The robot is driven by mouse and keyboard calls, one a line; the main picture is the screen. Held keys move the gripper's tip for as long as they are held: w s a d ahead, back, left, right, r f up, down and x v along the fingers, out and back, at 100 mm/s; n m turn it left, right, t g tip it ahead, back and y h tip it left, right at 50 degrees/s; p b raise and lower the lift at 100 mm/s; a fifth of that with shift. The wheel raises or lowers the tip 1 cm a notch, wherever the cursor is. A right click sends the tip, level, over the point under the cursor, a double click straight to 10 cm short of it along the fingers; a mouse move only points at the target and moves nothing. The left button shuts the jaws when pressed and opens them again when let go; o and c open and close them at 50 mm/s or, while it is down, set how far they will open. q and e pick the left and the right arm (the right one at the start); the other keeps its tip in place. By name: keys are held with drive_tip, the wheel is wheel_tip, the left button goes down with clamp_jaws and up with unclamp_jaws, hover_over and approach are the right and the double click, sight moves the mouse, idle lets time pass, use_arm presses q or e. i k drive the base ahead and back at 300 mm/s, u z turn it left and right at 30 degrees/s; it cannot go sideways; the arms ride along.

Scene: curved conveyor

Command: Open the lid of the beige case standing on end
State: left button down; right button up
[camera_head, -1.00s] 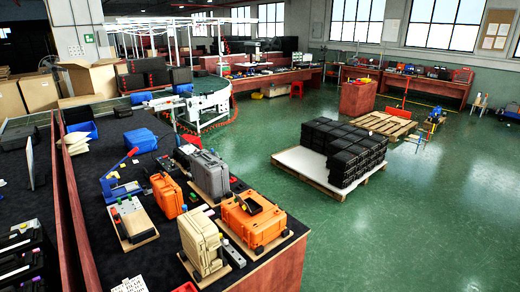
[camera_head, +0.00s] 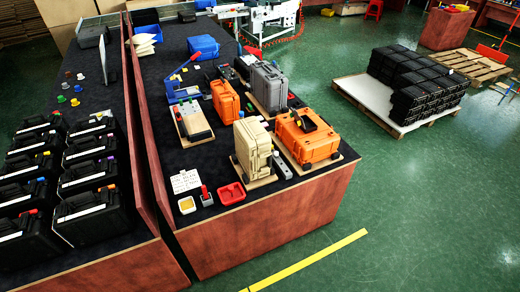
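The beige case (camera_head: 252,147) stands on end on a light wooden board near the front edge of the dark-topped table. It looks closed and upright. An orange case (camera_head: 306,138) with a black item on top stands just to its right. A smaller orange case (camera_head: 225,101) and a grey case (camera_head: 268,87) stand behind it. Neither of my grippers shows in the head view, so nothing of mine is seen near the beige case.
A red tray (camera_head: 231,193), a small yellow-and-white tray (camera_head: 187,205) and a white card (camera_head: 185,181) lie left of the beige case. A red divider (camera_head: 150,150) borders the table's left side. Several black cases (camera_head: 92,190) stand beyond it.

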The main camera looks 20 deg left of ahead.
sight(245, 144)
drive_tip(key=u, duration=0.5)
drive_tip(key=k, duration=0.6)
drive_tip(key=u, duration=0.9)
drive_tip(key=i, duration=1.25)
drive_tip(key=z, duration=0.75)
